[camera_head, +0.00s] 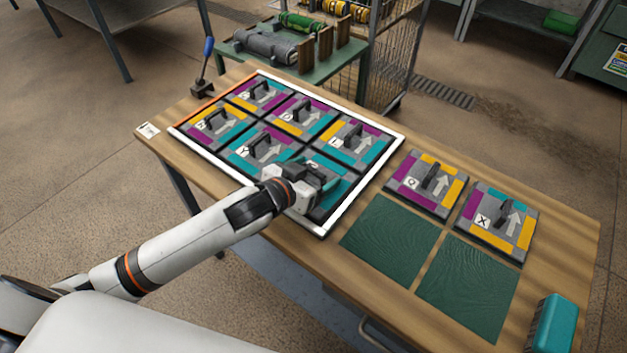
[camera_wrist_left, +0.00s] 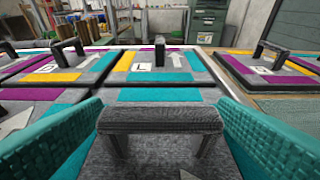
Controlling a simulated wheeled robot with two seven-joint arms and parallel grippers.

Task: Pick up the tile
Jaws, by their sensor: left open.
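A white-framed tray (camera_head: 385,165) holds several square carpet-patterned tiles with dark handles. My left gripper (camera_head: 318,178) is over the near right tile (camera_head: 328,203) in the tray and hides much of it. In the left wrist view, that tile's dark handle (camera_wrist_left: 160,121) stands between my two open teal finger pads, left pad (camera_wrist_left: 60,140) and right pad (camera_wrist_left: 258,140). I cannot tell if the pads touch it. Tile L (camera_head: 353,143) lies just beyond, also in the left wrist view (camera_wrist_left: 165,65). Tiles Q (camera_head: 440,168) and X (camera_head: 515,213) lie outside the tray. My right gripper is not in view.
Two empty dark green squares (camera_head: 392,240) (camera_head: 467,287) lie on the wooden table near tiles Q and X. A teal block (camera_head: 555,325) stands at the near right edge. A blue-handled lever (camera_head: 207,60) is at the far left corner. A green cart (camera_head: 335,65) stands behind.

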